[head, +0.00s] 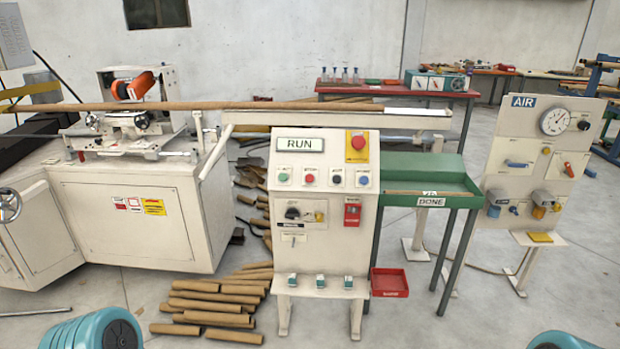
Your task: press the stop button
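The control panel (323,205) stands upright in the middle of the head view on a cream cabinet. A large red mushroom button (358,142) sits on a yellow plate at the panel's upper right. A display (299,145) at the upper left reads RUN. Neither of my grippers is in view, and nothing covers the buttons.
A winding machine (130,215) with a long brown tube (280,105) stands at the left. Cardboard tubes (215,305) lie on the floor left of the panel. A green DONE tray (430,190) and an AIR board (540,150) stand to the right. Floor in front is mostly clear.

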